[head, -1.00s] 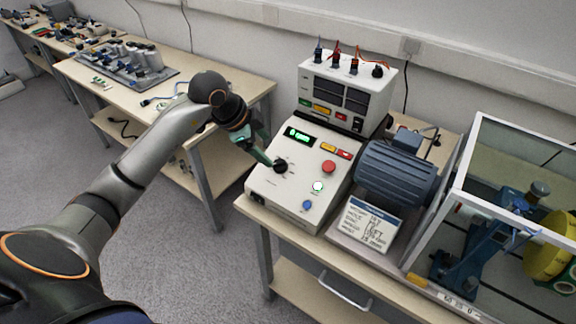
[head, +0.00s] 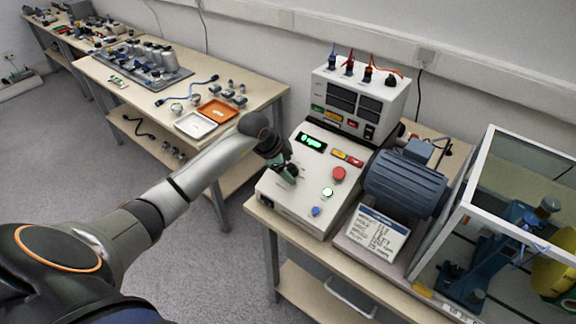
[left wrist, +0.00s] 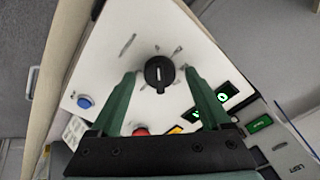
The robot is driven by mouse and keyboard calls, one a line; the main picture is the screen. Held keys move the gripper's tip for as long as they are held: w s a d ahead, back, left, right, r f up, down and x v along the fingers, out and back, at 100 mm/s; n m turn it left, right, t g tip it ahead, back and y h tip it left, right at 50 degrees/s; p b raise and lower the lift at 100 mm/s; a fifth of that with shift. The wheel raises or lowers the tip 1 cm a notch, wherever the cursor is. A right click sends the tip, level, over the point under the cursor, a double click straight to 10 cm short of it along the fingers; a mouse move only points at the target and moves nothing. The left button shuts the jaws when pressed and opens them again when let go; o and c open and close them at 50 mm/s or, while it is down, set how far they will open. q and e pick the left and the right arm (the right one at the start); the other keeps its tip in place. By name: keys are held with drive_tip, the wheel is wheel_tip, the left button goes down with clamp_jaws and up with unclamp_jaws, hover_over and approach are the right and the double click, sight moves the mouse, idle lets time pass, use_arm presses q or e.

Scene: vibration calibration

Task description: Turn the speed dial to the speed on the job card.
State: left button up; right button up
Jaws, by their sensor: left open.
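The black speed dial (left wrist: 159,73) sits on the sloped white control panel (head: 278,205). In the left wrist view its white pointer line shows. My left gripper (left wrist: 155,84) is open, with one green finger on each side of the dial and gaps between fingers and dial. In the head view the left gripper (head: 288,172) hovers over the panel and hides the dial. The green display (head: 312,142) is lit; its reading is too small to be sure of. The job card (head: 378,232) stands right of the panel, its handwriting too blurred to read. My right gripper is out of view.
On the panel are a red button (head: 339,173), a white lit button (head: 327,192) and a blue button (head: 315,211). A grey-blue motor (head: 405,183) and a clear-walled enclosure (head: 490,190) stand to the right. A meter box (head: 360,100) stands behind.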

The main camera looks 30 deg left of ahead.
use_arm(q)
drive_tip(key=shift+f, duration=0.1)
drive_tip(key=shift+c, duration=0.4)
clamp_jaws()
